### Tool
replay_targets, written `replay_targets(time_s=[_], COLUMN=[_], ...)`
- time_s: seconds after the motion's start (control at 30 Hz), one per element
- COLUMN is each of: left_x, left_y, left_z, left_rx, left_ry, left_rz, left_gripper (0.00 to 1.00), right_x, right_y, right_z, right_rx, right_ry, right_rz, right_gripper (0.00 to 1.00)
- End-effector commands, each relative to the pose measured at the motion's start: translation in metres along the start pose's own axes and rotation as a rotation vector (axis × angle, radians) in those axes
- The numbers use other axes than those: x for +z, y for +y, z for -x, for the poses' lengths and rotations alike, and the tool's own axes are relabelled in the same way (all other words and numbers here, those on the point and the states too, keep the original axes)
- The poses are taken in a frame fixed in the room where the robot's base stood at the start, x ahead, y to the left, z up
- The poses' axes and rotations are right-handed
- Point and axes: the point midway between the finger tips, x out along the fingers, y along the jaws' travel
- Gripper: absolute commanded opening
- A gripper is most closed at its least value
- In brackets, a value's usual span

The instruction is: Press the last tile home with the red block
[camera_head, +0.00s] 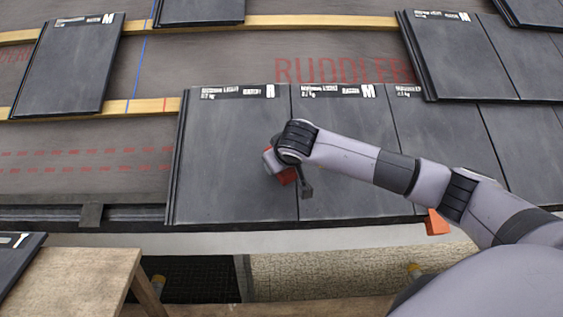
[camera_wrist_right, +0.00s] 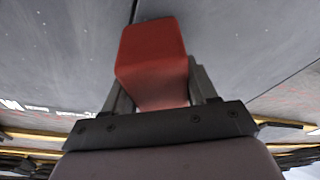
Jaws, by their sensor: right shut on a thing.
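My right gripper (camera_head: 291,180) is shut on the red block (camera_head: 287,176), over the lower right part of the leftmost dark tile (camera_head: 228,150) in the bottom row. In the right wrist view the red block (camera_wrist_right: 152,55) sits between the two fingers (camera_wrist_right: 157,88), with its far end towards the dark tile surface. I cannot tell whether the block touches the tile. The tile lies beside its right-hand neighbour (camera_head: 345,120), with a thin seam between them. My left gripper is in neither view.
A loose tile (camera_head: 70,65) lies higher up at the left on the wooden battens (camera_head: 155,106). More tiles (camera_head: 455,60) cover the upper right. A wooden table (camera_head: 75,280) with a dark tile (camera_head: 15,258) stands at the lower left. An orange piece (camera_head: 436,222) shows under the eave.

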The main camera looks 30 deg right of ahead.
Motion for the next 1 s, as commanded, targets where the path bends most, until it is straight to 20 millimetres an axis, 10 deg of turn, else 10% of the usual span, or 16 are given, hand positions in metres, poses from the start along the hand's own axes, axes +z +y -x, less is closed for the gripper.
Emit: replay_targets(time_s=[1.0], left_x=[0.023], left_y=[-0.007], left_z=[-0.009], left_rx=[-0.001], left_ry=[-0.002], left_rz=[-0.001], left_gripper=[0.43], right_x=[0.011], right_y=[-0.001], right_z=[-0.031], right_rx=[0.0], right_ry=[0.001], right_rz=[0.0], right_gripper=[0.03])
